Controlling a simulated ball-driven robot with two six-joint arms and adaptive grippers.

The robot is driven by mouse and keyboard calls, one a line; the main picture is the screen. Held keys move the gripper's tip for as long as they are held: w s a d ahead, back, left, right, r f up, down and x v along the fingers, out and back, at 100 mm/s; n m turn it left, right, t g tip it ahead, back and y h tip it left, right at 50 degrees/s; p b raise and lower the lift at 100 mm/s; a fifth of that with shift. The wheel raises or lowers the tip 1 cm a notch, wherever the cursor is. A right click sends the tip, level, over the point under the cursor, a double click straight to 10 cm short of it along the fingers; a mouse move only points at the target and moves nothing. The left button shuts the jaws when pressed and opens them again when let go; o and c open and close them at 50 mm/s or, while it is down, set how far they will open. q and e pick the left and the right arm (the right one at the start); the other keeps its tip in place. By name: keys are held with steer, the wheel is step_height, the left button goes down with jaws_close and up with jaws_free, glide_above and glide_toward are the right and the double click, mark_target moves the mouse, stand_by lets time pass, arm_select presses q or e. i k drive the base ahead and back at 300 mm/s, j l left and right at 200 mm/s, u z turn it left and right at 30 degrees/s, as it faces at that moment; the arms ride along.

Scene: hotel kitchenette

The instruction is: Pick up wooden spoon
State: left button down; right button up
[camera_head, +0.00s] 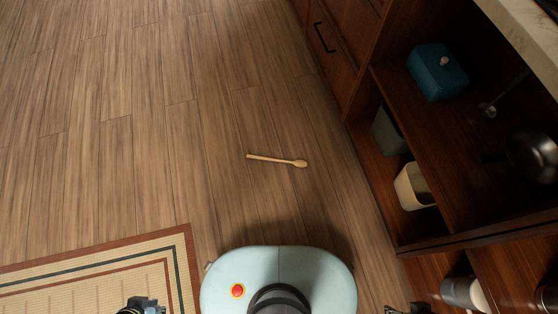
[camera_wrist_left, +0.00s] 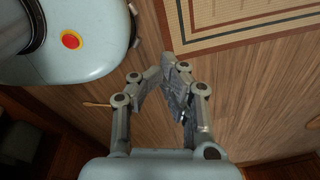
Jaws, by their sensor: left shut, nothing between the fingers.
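A light wooden spoon (camera_head: 277,160) lies on the wood floor in front of my base in the head view. Its round bowl points right, its handle left. In the left wrist view a short part of the spoon (camera_wrist_left: 97,104) shows at the left, the rest hidden behind my gripper. My left gripper (camera_head: 143,304) is at the bottom edge of the head view, well apart from the spoon. In the left wrist view its fingers (camera_wrist_left: 174,72) are shut and empty. My right gripper (camera_head: 408,309) is barely in view at the bottom edge, its fingers not clear.
A striped rug (camera_head: 180,238) lies at the lower left. Dark wooden cabinets with open shelves (camera_head: 440,150) stand along the right, holding a teal box (camera_head: 436,72), a cream bin (camera_head: 412,187) and a dark pan (camera_head: 532,155). The floor around the spoon is clear.

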mark_target(299, 163)
steer(key=j+z, duration=0.1)
steer(key=z, duration=0.65)
steer(key=i+j+z, duration=0.15)
steer(key=j+z, duration=0.2)
steer(key=j, duration=0.15)
steer(key=j+z, duration=0.35)
steer(key=j, duration=0.15)
steer(key=i+j+z, duration=0.1)
steer(key=j+z, duration=0.25)
steer(key=j, duration=0.7)
steer(key=k+j+z, duration=0.1)
steer(key=j, duration=0.35)
steer(key=k+j, duration=0.15)
steer(key=j, duration=0.35)
steer(key=k+j, duration=0.1)
steer(key=j, duration=0.4)
steer(key=i+z, duration=0.05)
